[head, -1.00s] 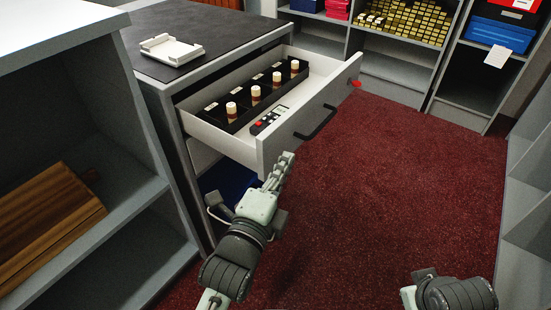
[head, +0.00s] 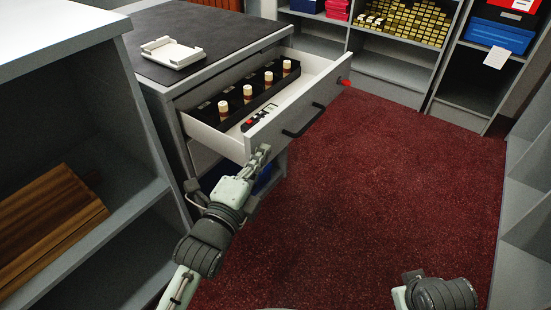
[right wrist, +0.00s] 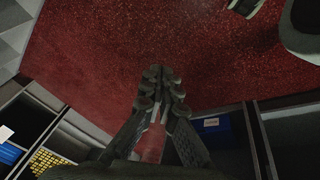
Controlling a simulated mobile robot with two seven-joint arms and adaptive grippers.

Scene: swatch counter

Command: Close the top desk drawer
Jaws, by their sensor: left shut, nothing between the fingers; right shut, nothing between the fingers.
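The top desk drawer (head: 300,118) stands partly pulled out of the grey desk (head: 217,62) in the head view, with a dark bar handle (head: 304,121) on its front. Inside it are a black tray (head: 235,112) with several white-capped bottles and a small device with a red button. My left gripper (head: 262,154) is shut and empty, its fingertips at the left part of the drawer front, seemingly touching it. My right gripper (right wrist: 161,82) is shut and empty in the right wrist view, pointing over the red carpet. In the head view only part of my right arm shows, at the bottom right.
A white tray (head: 172,53) lies on the desk's dark top. A grey shelf unit with wooden boards (head: 50,228) stands at the left. Shelves with coloured boxes (head: 498,36) line the back. The red carpet (head: 370,180) in front of the drawer is clear.

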